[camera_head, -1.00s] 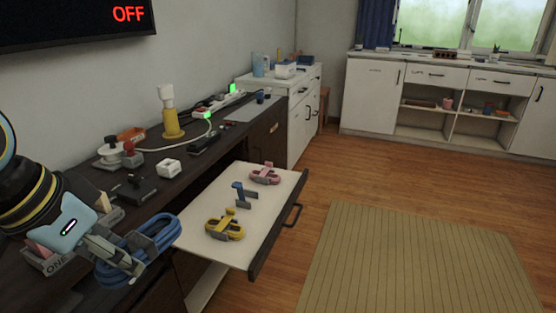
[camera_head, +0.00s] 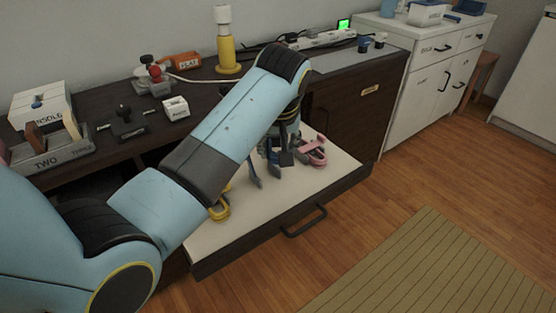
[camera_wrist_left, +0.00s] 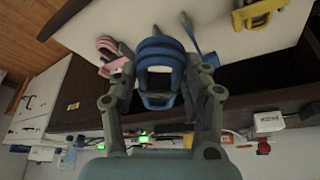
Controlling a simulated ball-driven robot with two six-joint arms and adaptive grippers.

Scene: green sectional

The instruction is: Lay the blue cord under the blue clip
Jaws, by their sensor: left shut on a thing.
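My left gripper (camera_wrist_left: 158,82) is shut on the coiled blue cord (camera_wrist_left: 160,52) and holds it over the white surface of the pulled-out drawer (camera_head: 240,225). In the head view my forearm hides most of the gripper (camera_head: 284,152) and cord. The blue clip (camera_head: 254,172) stands on the drawer surface just left of the gripper. In the left wrist view the clip (camera_wrist_left: 190,32) shows beside the cord, its raised arm free of cord. I cannot tell whether the cord touches the drawer. My right gripper is not in view.
A pink cord (camera_head: 314,152) in its clip lies close to the right of the gripper. A yellow cord (camera_head: 220,208) lies at the drawer's left, partly behind my arm. The dark counter behind holds a yellow-based lamp (camera_head: 228,55), a power strip (camera_head: 322,38) and small boxes.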

